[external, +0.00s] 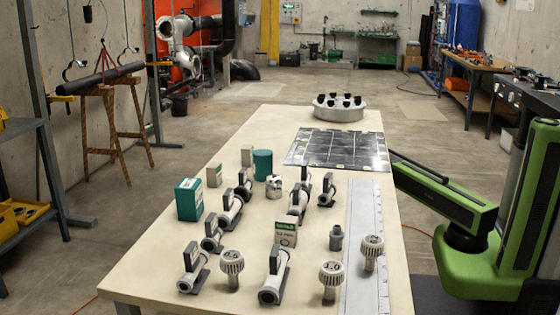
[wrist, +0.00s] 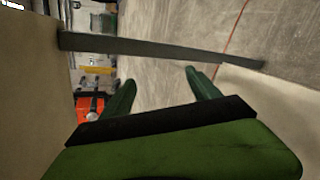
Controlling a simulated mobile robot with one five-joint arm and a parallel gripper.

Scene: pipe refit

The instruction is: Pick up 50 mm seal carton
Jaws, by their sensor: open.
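Several cartons stand on the long cream table (external: 155,262) in the external view. A small beige carton with a green label band (external: 286,232) stands among the pipe fittings near the front. A larger teal carton (external: 189,200) stands at the left edge. Two small grey-green cartons (external: 214,176) (external: 247,155) stand farther back. The print is too small to tell which is the 50 mm seal carton. My gripper (wrist: 160,77) is open and empty in the wrist view, with no carton in sight there. My green arm is right of the table; its fingers are not clear externally.
Several grey valve-like fittings (external: 275,275) and ribbed knobs (external: 232,262) crowd around the cartons. A pale ruled strip (external: 367,230) runs along the right side.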

